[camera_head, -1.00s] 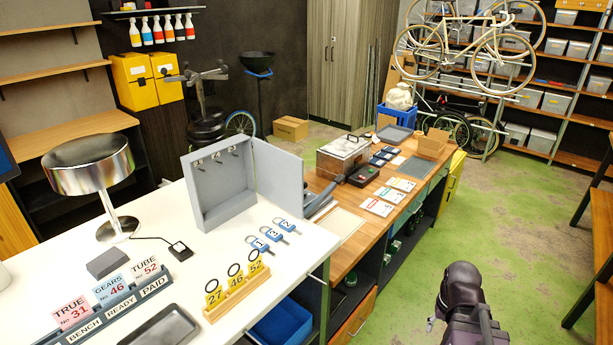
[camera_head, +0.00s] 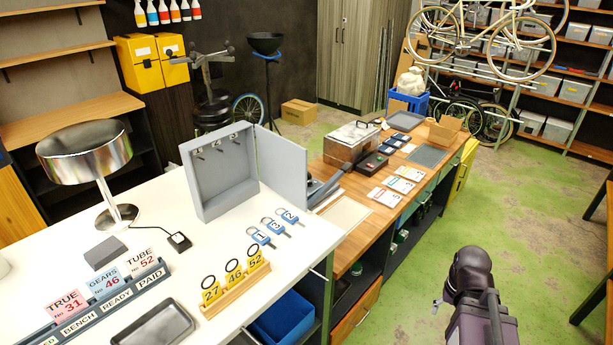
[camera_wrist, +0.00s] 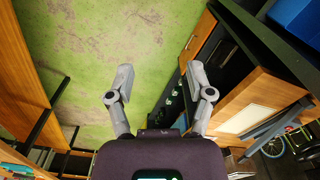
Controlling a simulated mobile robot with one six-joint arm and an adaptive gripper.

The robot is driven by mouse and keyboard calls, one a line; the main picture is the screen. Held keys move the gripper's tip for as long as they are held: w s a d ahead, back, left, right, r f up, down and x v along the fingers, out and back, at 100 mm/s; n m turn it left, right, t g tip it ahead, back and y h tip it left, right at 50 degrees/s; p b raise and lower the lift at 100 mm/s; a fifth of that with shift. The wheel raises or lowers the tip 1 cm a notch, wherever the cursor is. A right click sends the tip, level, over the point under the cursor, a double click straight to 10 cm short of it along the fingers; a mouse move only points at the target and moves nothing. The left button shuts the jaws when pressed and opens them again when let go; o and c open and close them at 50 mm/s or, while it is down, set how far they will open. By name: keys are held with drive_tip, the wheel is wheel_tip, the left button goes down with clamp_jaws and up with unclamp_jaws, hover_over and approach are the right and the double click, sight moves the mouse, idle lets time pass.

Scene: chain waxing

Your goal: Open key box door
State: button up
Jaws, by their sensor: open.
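The grey key box (camera_head: 222,203) stands on the white counter in the head view. Its door (camera_head: 281,172) is swung out to the right, so the inside with several hooks shows. The hooks look bare. Blue numbered key tags with keys (camera_head: 272,230) lie on the counter in front of the box. My gripper (camera_wrist: 157,85) is open and empty in the wrist view, with its fingers wide apart over the green floor. In the head view my arm is at the lower right, well away from the key box, and the gripper is not clear there.
A chrome lamp (camera_head: 84,153), a ticket rack (camera_head: 90,310), a wooden stand with yellow tags (camera_head: 236,291) and a dark tray (camera_head: 155,326) share the white counter (camera_head: 185,270). A wooden bench (camera_head: 349,186) with a metal tank adjoins it. The green floor (camera_head: 440,235) beside it is free.

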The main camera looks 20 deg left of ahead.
drive_tip(key=w+a+r+y, duration=0.2)
drive_tip(key=w+a+y, duration=0.3)
drive_tip(key=w+a, duration=0.3)
drive_tip(key=n+g+y+p, duration=0.2)
drive_tip(key=n+g+y, duration=0.3)
drive_tip(key=y, duration=0.7)
approach(310, 175)
drive_tip(key=w+d+m, duration=0.1)
drive_tip(key=w+d, duration=0.1)
drive_tip(key=d, duration=0.1)
drive_tip(key=shift+a+f+g, duration=0.2)
drive_tip(key=shift+f+g, duration=0.1)
drive_tip(key=shift+f, duration=0.15)
drive_tip(key=shift+a, duration=0.15)
drive_tip(key=x, duration=1.3)
drive_tip(key=shift+s+a, duration=0.15)
drive_tip(key=shift+a, duration=0.05)
clamp_jaws()
